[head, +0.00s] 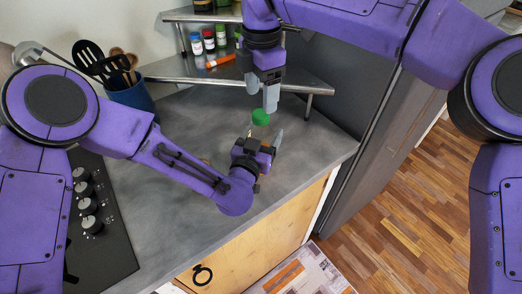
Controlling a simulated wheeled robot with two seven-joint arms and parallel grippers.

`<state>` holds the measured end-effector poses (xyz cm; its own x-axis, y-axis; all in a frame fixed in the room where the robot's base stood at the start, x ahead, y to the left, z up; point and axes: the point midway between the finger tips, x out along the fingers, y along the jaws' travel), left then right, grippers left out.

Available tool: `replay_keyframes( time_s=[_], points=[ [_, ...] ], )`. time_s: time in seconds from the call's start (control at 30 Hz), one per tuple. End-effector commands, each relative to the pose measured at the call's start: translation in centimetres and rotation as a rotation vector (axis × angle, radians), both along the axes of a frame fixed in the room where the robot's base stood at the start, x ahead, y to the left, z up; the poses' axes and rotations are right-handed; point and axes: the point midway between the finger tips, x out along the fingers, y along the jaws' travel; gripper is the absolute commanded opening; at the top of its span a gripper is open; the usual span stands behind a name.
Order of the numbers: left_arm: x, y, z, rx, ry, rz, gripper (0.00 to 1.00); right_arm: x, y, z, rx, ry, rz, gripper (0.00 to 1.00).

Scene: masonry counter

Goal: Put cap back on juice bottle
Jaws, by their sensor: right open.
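A green cap (260,117) shows just below the fingers of my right gripper (270,97), which is open and points down from above. My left gripper (265,135) is low over the counter, right below the cap, with a grey finger on its right side. The juice bottle is mostly or fully hidden behind the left gripper. I cannot tell whether the cap sits on the bottle or is apart from it, nor whether the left fingers are closed on the bottle.
The grey counter (185,118) is clear left of the grippers; its edge runs at the front right. A metal corner shelf (178,70) with small jars (209,42) and a fallen orange-capped jar (220,61) stands behind. A blue utensil pot (136,94) and a cooktop (100,245) are left.

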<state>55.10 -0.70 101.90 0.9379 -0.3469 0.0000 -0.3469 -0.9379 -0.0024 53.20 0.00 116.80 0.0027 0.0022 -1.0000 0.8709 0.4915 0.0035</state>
Motion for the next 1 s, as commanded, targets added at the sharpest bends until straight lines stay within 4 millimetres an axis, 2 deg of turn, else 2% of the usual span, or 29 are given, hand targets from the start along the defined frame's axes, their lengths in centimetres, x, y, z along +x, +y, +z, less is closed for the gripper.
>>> replay_keyframes(
  time_s=[0.07, 0.17, 0.27, 0.6, 0.7, 0.83, 1.0],
  points=[
    [0.0, 0.0, 0.1, 0.000, -0.001, 0.000, 0.00, 0.0, 0.0, 0.1, 0.000, -0.001, 0.000, 0.66],
    [0.0, 0.0, 0.1, 0.000, -0.001, 0.000, 0.00, 0.1, 0.2, 1.3, -0.021, -0.036, 0.007, 0.66],
    [0.0, 0.0, 0.1, 0.000, -0.001, 0.000, 0.00, 0.2, 0.1, 1.8, -0.028, -0.035, 0.190, 0.66],
    [0.0, 0.0, 0.1, 0.000, -0.001, 0.000, 0.00, 0.1, 0.0, 3.3, -0.025, -0.010, 1.178, 0.66],
    [0.0, 0.0, 0.1, 0.000, -0.001, 0.000, 0.00, 0.1, 0.0, 3.4, -0.013, -0.006, 1.412, 0.66],
    [0.0, 0.0, 0.1, 0.000, -0.001, 0.000, 0.00, -0.1, 0.1, 3.4, -0.005, -0.003, 1.609, 0.66],
    [0.0, 0.0, 0.1, 0.000, -0.001, 0.000, 0.00, -0.1, 0.1, 3.4, -0.005, -0.001, 1.688, 0.66]
  ],
)
